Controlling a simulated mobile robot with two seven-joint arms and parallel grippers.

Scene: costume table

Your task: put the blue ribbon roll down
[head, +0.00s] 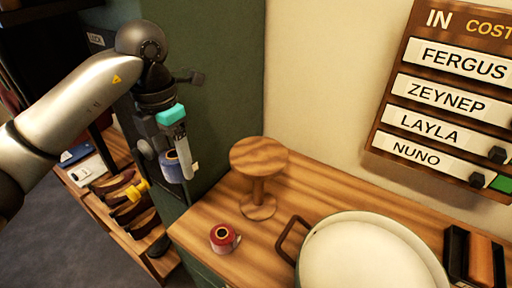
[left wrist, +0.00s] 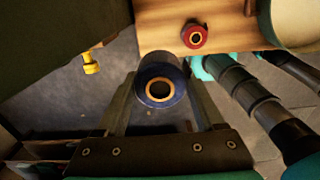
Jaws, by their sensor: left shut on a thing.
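The blue ribbon roll (head: 172,166) is held in my left gripper (head: 170,152), off the left edge of the wooden tabletop (head: 198,226). In the left wrist view the roll (left wrist: 160,84) sits between the two fingertips, its pale ring-shaped core facing the camera. My left gripper (left wrist: 160,100) is shut on it. Dark floor shows beneath the roll in that view. My right gripper does not show in the head view, and I cannot make it out in the left wrist view.
A red ribbon roll (head: 224,238) stands near the tabletop's front left. Behind it is a round wooden stand (head: 259,158) with a bare top. A large white-topped container (head: 365,255) fills the middle front. Low shelves with shoes (head: 130,210) lie left. A name board (head: 445,100) hangs on the wall.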

